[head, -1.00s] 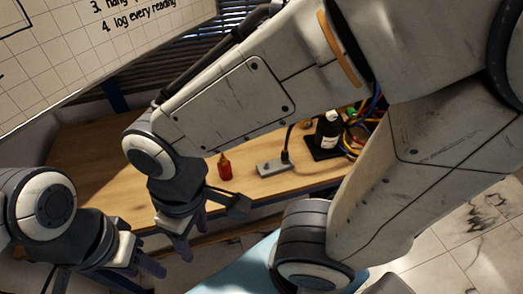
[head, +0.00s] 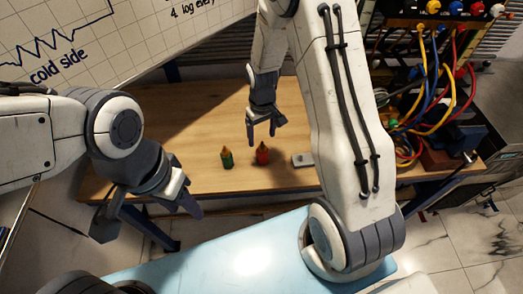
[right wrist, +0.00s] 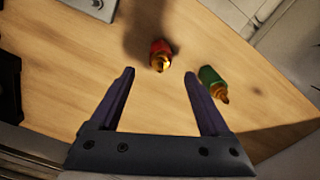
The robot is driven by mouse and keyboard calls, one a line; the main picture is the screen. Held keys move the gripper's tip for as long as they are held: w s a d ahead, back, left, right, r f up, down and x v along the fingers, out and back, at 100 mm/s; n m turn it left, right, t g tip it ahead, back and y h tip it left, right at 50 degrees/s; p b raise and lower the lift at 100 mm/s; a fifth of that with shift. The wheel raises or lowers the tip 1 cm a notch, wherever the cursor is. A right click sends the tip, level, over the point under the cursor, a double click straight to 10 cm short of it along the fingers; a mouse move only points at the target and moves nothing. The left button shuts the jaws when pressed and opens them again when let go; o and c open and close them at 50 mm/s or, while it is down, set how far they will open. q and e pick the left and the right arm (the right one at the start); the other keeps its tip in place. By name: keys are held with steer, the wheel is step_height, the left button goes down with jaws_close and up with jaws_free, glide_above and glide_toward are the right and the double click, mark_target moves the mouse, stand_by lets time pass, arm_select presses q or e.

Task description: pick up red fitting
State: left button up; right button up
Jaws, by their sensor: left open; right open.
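My left gripper (head: 150,218) is open and empty, in front of the bench's left part, away from the fitting.
Coloured hoses (head: 430,85) crowd the bench's right end. The bench's left part is clear.

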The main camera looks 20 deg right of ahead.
mark_target(262, 146)
step_height(262, 146, down, 3)
steer(key=shift+f, duration=0.1)
steer(key=shift+s+f+p, duration=0.1)
steer(key=shift+f+p, duration=0.45)
step_height(262, 146, down, 3)
steer(key=shift+f+p, duration=0.2)
steer(key=shift+p, duration=0.4)
steer(key=shift+f, duration=0.45)
jaws_close()
